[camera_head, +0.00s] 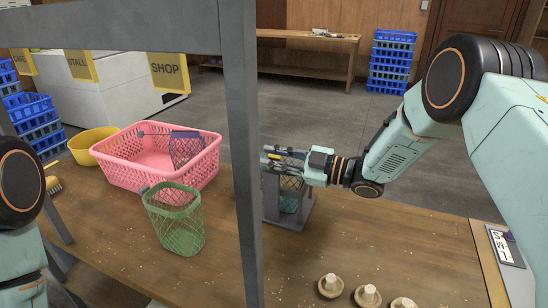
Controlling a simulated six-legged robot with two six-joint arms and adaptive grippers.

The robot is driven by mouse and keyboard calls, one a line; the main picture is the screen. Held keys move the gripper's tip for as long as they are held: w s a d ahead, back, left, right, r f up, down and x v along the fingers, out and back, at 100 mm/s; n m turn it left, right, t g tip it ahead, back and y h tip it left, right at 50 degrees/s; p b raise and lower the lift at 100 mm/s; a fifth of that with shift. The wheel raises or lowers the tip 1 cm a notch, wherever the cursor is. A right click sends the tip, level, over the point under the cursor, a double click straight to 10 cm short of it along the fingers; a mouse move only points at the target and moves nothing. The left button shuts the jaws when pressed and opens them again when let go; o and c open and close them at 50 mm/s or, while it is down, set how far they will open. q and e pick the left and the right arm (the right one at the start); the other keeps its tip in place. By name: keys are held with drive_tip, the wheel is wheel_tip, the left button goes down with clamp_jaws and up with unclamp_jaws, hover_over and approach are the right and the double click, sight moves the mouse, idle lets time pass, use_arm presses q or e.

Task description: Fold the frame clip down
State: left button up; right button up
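A grey metal frame (272,198) stands on the table just right of the upright post. Whether the fingers are open or shut on something is also unclear. Only part of my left arm shows at the left edge; its gripper is out of view.
A grey post (243,150) stands in front, left of the frame. A pink basket (125,172) holding a dark netted piece (186,148), a green mesh basket (176,222) and a yellow bowl (88,145) stand left. Three mushrooms (367,296) lie at front right. The table right of the frame is clear.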

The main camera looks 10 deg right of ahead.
drive_tip(key=shift+s+d+r, duration=0.1)
drive_tip(key=shift+s+r, duration=0.05)
drive_tip(key=shift+s, duration=0.05)
clamp_jaws()
drive_tip(key=shift+w+m, duration=0.1)
drive_tip(key=shift+m, duration=0.2)
drive_tip(key=m, duration=0.1)
drive_tip(key=m+p, duration=0.1)
drive_tip(key=m, duration=0.1)
drive_tip(key=shift+w+d+f+p, duration=0.25)
drive_tip(key=shift+w+f+p, duration=0.05)
drive_tip(key=shift+p, duration=0.1)
drive_tip(key=shift+w+d+f+m+p, duration=0.1)
drive_tip(key=shift+f+m+p, duration=0.15)
drive_tip(key=shift+m, duration=0.6)
drive_tip(key=shift+w+f+m+p, duration=0.1)
drive_tip(key=shift+f+m, duration=0.1)
drive_tip(key=shift+m, duration=0.65)
drive_tip(key=shift+o, duration=1.7)
unclamp_jaws()
drive_tip(key=shift+w, duration=0.1)
drive_tip(key=shift+d+r, duration=0.1)
drive_tip(key=shift+d, duration=0.05)
